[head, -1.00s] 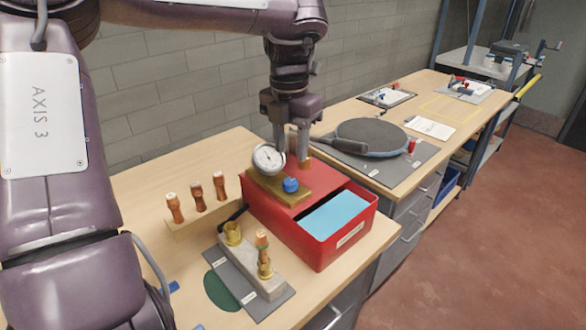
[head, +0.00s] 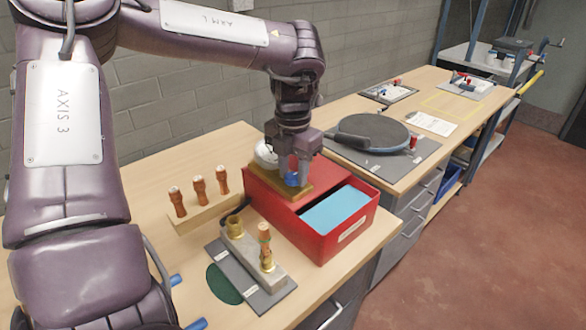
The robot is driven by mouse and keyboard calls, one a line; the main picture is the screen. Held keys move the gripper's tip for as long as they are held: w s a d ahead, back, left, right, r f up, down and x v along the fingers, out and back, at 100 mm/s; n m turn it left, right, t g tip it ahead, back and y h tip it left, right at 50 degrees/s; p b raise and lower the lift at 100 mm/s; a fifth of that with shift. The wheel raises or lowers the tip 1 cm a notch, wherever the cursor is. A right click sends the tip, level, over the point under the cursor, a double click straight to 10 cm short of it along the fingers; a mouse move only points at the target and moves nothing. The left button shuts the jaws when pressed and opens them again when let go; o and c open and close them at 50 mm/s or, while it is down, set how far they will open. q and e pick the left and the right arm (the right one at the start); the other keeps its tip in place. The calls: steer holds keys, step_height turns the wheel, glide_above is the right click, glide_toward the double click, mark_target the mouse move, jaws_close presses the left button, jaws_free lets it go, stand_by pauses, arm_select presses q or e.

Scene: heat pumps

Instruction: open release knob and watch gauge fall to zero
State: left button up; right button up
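The blue release knob (head: 291,181) sits on a brass-coloured block (head: 309,190) on top of a red box. The round white-faced gauge (head: 265,153) stands at the back left of that block. My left gripper partly covers it, and its needle cannot be read. My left gripper (head: 294,178) points down with its fingertips on either side of the blue knob. Red shows between its fingers, so it looks open around the knob; contact is not clear. My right gripper is not in view.
The red box (head: 317,246) holds a light blue sheet (head: 335,210). A metal manifold (head: 250,254) with brass fittings lies on a grey mat in front. Several copper fittings (head: 199,191) stand in a wooden rack at left. A round black-topped device (head: 372,131) is at right.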

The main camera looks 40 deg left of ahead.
arm_select(q)
steer(key=c, duration=0.5)
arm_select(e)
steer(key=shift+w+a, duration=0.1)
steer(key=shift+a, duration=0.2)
